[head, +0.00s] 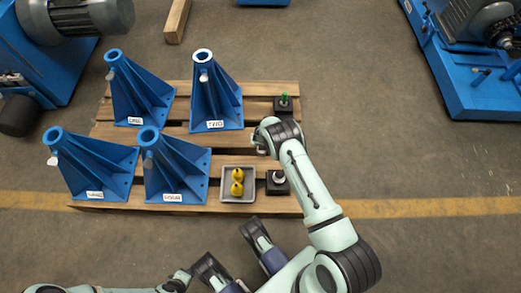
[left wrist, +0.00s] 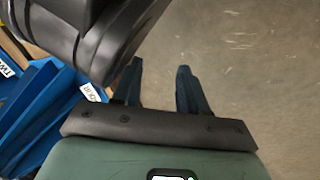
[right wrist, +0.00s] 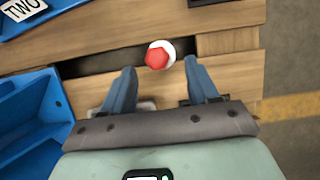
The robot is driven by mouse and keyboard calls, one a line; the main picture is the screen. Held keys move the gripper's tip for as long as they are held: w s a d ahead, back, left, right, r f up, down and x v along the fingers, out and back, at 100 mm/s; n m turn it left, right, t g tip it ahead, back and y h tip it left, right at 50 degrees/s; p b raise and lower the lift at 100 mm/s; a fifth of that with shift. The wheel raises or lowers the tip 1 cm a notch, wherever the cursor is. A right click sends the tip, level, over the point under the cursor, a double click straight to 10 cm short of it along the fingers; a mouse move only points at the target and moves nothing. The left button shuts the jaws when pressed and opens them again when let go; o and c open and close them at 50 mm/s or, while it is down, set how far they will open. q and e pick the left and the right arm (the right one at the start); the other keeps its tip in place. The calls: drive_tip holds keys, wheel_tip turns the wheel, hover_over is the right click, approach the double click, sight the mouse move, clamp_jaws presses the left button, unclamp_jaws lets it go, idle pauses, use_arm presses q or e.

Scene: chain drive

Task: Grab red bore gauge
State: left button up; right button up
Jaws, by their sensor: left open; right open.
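The red bore gauge (right wrist: 157,56) shows in the right wrist view as a red faceted top beside a round white part, over the wooden pallet. My right gripper (right wrist: 160,72) is open, with one finger on each side of the gauge's near edge; I cannot tell the height gap. In the head view my right gripper (head: 262,148) is over the pallet's right side, and the red gauge is hidden there. My left gripper (left wrist: 160,80) is open and empty in the left wrist view, over bare floor.
The pallet (head: 260,88) holds several blue labelled stands (head: 217,95), a grey tray (head: 238,199) with yellow pieces (head: 237,188), a black block (head: 284,110) with a green-topped piece (head: 284,97), and another black block (head: 278,187). Floor right of the pallet is clear.

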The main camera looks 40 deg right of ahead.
drive_tip(key=b+x, duration=0.1)
drive_tip(key=x, duration=0.1)
drive_tip(key=shift+w+f, duration=0.1)
drive_tip(key=shift+f, duration=0.15)
drive_tip(key=b+x, duration=0.3)
drive_tip(key=x, duration=0.1)
drive_tip(key=shift+w+f, duration=0.15)
drive_tip(key=shift+f, duration=0.05)
drive_tip(key=shift+d+f, duration=0.1)
clamp_jaws()
use_arm(q)
drive_tip(key=s+a+f+g, duration=0.1)
drive_tip(key=s+f+g, duration=0.2)
drive_tip(key=s+f, duration=0.2)
drive_tip(key=s, duration=0.3)
drive_tip(key=shift+s+f+n, duration=0.15)
drive_tip(key=shift+s+n, duration=0.15)
use_arm(e)
drive_tip(key=shift+w, duration=0.15)
